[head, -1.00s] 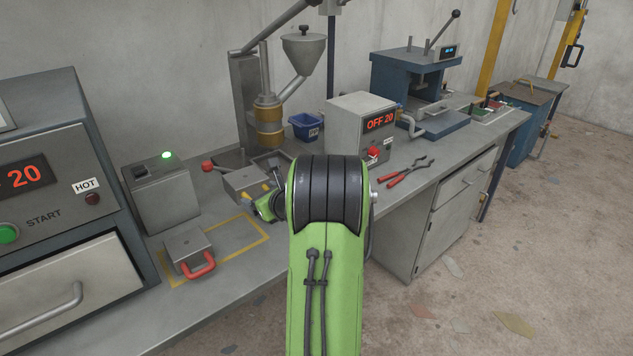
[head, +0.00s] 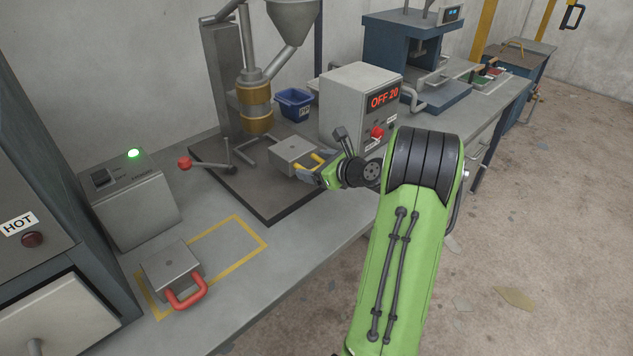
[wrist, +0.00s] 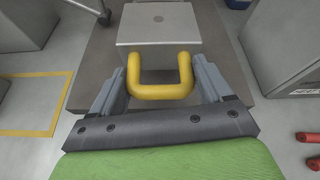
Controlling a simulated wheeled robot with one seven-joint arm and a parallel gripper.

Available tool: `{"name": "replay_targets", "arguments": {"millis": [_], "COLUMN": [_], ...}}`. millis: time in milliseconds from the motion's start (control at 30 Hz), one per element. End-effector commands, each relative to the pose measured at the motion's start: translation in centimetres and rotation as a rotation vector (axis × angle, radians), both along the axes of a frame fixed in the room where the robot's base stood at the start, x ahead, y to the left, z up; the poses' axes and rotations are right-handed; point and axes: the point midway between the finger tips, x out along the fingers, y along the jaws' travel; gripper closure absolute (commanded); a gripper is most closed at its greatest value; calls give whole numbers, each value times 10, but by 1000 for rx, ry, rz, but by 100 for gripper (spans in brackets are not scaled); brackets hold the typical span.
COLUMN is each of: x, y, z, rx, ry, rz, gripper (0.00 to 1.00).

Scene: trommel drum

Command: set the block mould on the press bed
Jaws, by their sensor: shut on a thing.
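A grey block mould with a yellow handle (head: 297,155) is in my gripper (head: 320,171), at the right part of the dark base plate (head: 268,203) of the brass-barrelled hand press. In the wrist view, the jaws (wrist: 160,88) are shut on the yellow handle (wrist: 160,91), and the grey mould block (wrist: 158,24) lies beyond it over the dark plate. I cannot tell whether the mould touches the plate. A second grey mould with a red handle (head: 171,266) sits on the bench inside a yellow outline. The blue press (head: 412,62) stands farther back right.
A grey control box reading OFF 20 (head: 358,103) stands close to the right of the held mould. The press column (head: 225,75), brass barrel (head: 255,112) and red-knobbed lever (head: 185,163) stand behind and left. A blue bin (head: 295,103) is behind. The yellow outline's right part is bare.

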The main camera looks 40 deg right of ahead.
Motion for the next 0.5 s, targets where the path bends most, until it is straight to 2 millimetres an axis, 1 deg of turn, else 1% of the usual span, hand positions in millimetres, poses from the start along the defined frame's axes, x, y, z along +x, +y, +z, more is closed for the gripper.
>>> {"name": "replay_targets", "arguments": {"millis": [200,233,500], "x": [1,1,1], "y": [0,0,0], "z": [-39,-42,-41], "rx": [-2,-3,-3], "ry": [-7,-8,-8], "rz": [1,1,1], "gripper": [100,100,100]}}
